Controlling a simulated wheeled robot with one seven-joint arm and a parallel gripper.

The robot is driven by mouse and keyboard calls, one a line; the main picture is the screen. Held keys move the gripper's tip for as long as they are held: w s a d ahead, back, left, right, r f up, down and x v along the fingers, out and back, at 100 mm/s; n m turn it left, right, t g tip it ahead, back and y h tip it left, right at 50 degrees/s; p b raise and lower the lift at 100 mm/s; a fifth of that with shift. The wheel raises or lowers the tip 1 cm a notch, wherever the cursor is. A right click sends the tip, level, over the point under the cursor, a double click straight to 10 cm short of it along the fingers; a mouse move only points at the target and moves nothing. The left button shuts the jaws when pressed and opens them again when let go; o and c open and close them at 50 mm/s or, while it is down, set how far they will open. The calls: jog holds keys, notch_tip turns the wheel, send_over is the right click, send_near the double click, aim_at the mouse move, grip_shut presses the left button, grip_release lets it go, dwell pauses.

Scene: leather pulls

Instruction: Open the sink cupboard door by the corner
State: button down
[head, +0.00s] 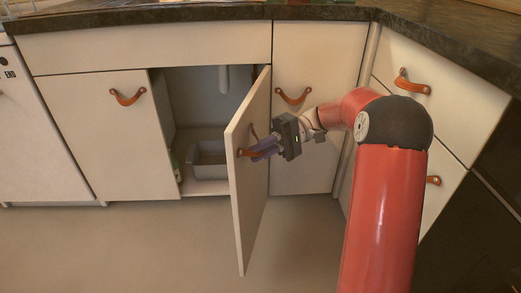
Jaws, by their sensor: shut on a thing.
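The sink cupboard door (250,185) is a cream panel that stands swung well out from the cabinet front, hinged on its right side. Its orange leather pull (243,153) is near the free edge. My gripper (258,151) is at this pull, its fingers shut on it; the fingertips are partly hidden by the door edge and the pull. Behind the door, the open sink cupboard (196,110) shows a drain pipe (223,79) and a grey bin (208,160) inside.
A closed door with a leather pull (127,97) is left of the opening. Another closed door (310,150) is to its right, close to my gripper. Drawers (440,90) with leather pulls line the right side. A dark countertop (200,13) runs above. The floor (140,245) in front is clear.

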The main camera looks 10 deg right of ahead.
jog(key=c, duration=1.5)
grip_release()
jog(key=shift+o, duration=0.2)
jog(key=shift+w+d, duration=0.1)
jog(key=p+v, duration=0.1)
jog(key=v, duration=0.6)
jog(key=shift+d, duration=0.3)
jog(key=shift+w, duration=0.1)
